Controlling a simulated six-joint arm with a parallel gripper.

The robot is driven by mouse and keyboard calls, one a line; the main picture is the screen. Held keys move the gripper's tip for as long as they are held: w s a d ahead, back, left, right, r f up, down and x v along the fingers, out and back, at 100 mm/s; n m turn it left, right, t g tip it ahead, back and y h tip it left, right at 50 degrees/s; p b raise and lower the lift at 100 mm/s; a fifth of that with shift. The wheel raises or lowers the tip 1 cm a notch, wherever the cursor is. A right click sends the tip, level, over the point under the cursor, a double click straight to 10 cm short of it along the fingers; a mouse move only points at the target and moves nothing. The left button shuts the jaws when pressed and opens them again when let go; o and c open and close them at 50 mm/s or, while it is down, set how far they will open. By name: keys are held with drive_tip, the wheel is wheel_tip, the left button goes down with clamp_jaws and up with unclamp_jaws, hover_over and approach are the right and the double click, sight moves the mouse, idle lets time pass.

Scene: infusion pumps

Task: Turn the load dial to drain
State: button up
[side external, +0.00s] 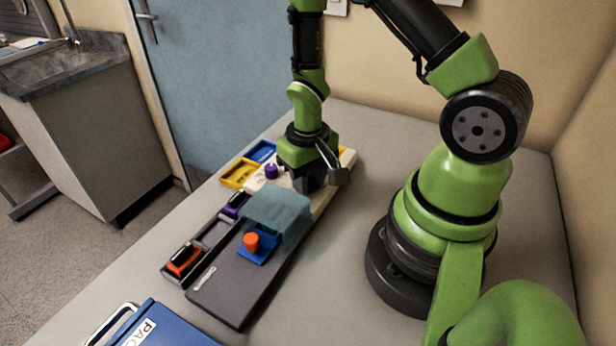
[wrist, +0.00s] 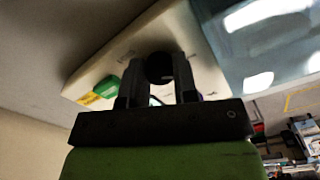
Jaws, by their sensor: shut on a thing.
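A cream pump panel (side external: 347,158) lies on the table under my gripper, partly hidden by it in the side view. In the wrist view the cream panel (wrist: 105,75) carries a dark round dial (wrist: 158,66) with small, unreadable labels on either side. My gripper (wrist: 160,78) points down at the panel, its two fingers on either side of the dial, shut on it. In the side view my gripper (side external: 312,182) hides the dial. Which way the dial points cannot be told.
A purple knob (side external: 271,171) stands beside my gripper. A dark grey pump (side external: 225,295) with a translucent cover (side external: 275,208) and an orange knob (side external: 251,242) lies in front. Yellow (side external: 238,173) and blue (side external: 262,151) trays are behind. A blue case (side external: 160,328) is at the front.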

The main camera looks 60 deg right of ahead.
drive_tip(key=o, duration=0.9)
drive_tip(key=shift+o, duration=0.2)
drive_tip(key=shift+r, duration=0.1)
wheel_tip(320, 180, up, 10)
drive_tip(key=s+a+r+t+y, duration=0.1)
drive_tip(key=s+a+r+t, duration=0.2)
drive_tip(key=r, duration=0.5)
drive_tip(key=s+a+r+n+t+y, duration=0.1)
drive_tip(key=s+a+r+t, duration=0.3)
drive_tip(key=r, duration=0.5)
drive_tip(key=shift+s+r, duration=0.15)
drive_tip(key=shift+s, duration=0.55)
